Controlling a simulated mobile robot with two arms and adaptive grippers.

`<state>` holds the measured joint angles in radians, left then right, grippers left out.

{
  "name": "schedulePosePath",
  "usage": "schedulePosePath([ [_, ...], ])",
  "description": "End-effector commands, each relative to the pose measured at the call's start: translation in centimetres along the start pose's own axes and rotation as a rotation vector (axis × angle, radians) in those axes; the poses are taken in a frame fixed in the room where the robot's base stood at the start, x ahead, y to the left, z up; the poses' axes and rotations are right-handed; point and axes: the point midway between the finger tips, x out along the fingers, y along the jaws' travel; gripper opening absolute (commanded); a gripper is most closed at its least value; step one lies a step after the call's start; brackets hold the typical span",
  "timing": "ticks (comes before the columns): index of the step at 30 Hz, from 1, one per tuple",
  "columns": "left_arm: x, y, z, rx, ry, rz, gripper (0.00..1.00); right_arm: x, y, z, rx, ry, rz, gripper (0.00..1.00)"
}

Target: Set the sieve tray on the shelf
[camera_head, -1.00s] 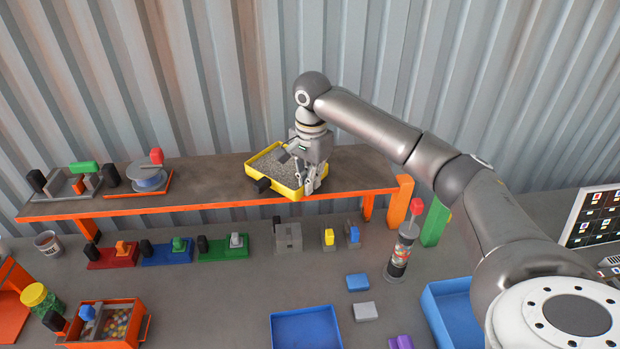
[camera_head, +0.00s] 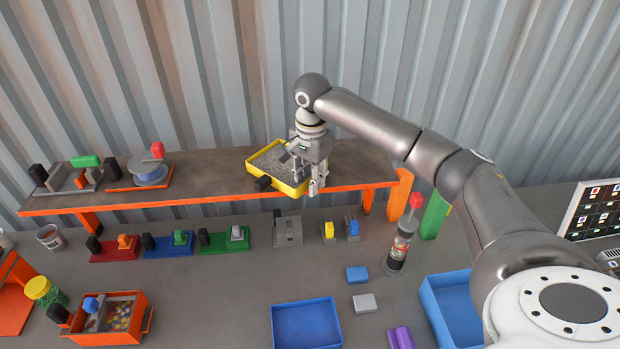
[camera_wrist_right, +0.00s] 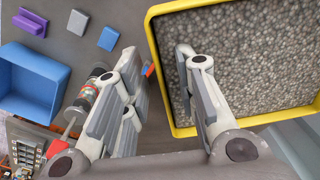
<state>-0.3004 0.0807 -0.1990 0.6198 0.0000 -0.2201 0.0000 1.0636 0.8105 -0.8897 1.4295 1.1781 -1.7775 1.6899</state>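The sieve tray (camera_head: 292,189), a yellow-rimmed tray filled with grey granules and with a black handle block at its front left, rests on the dark shelf (camera_head: 215,172) with the orange front edge. My right gripper (camera_head: 314,181) is at the tray's right side. In the wrist view, the tray's yellow wall (camera_wrist_right: 161,84) lies between the spread fingers of the right gripper (camera_wrist_right: 160,95). One finger is over the granules and the other is outside the wall. The gripper looks open, with nothing pinched. My left gripper is in neither view.
A holder with a green block (camera_head: 85,161) and a spool on an orange base (camera_head: 150,171) stand on the shelf's left part. Below are several coloured fixtures, blue bins (camera_head: 307,325) and a clear cylinder with a red top (camera_head: 402,241). Bare shelf lies between spool and tray.

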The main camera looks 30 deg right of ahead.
Motion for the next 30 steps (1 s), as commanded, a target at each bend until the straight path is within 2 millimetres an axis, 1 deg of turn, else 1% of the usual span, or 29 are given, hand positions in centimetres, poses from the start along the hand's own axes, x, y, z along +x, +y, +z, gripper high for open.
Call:
schedulePosePath([
  [4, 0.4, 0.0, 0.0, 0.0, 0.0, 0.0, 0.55, -0.7, -0.1, 0.0, 0.0, 0.001, -0.003, 0.27],
  [7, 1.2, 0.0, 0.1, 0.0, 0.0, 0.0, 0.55, -2.0, -0.1, 0.0, 0.0, 0.001, -0.005, 0.27],
  [11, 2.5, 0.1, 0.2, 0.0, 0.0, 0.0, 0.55, -4.8, -0.1, 0.0, -0.001, 0.001, -0.007, 0.27],
  [12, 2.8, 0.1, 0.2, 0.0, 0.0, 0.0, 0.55, -5.8, -0.2, 0.0, 0.0, 0.001, -0.007, 0.27],
  [14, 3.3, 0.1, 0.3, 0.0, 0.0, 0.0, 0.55, -7.3, -0.1, 0.0, 0.0, 0.0, -0.007, 0.27],
  [15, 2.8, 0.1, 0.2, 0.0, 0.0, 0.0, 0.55, -8.4, -0.1, -0.1, 0.001, 0.003, -0.004, 0.27],
  [18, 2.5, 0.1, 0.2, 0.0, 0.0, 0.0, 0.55, -9.8, 0.0, -0.1, 0.001, 0.003, -0.002, 0.27],
  [24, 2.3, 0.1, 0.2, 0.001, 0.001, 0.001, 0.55, -11.6, 0.0, 0.0, 0.0, 0.002, -0.002, 0.27],
  [30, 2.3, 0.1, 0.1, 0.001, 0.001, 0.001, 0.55, -12.3, 0.0, 0.0, 0.001, 0.0, 0.0, 0.27],
])
